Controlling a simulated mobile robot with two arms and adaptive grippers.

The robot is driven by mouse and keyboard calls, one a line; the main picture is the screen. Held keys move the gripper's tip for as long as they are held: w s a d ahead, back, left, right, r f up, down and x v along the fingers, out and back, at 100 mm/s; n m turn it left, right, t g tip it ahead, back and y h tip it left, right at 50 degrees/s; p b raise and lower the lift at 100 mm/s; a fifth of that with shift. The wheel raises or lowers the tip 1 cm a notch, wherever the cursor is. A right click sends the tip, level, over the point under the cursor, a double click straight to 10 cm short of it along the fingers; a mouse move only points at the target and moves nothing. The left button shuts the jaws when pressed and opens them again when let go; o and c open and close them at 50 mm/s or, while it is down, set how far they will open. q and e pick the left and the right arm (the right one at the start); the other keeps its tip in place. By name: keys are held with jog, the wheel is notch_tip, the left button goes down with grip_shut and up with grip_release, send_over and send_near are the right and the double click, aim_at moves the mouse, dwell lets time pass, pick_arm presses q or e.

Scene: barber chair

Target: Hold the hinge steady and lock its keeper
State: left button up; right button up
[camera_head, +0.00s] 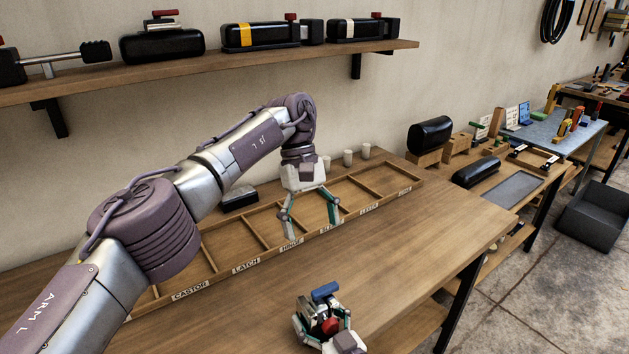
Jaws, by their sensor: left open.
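A small metal piece with a blue bar on top and a red round part, which looks like the hinge (325,291), is at the bottom centre over the bench front. My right gripper (323,322) has its fingers on both sides of it and appears to grip it. Which part is the keeper I cannot tell. My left gripper (311,223) is open and empty, pointing down over the labelled tray near the HINGE label, apart from the held piece. The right fingertips are partly hidden by the piece.
The divided wooden tray (246,266) with CASTOR, LATCH and HINGE labels runs along the bench (400,260). Small white cylinders (348,158) stand behind it. A wall shelf (215,64) holds black parts above. The bench's right front area is clear.

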jog(key=shift+o, duration=0.7)
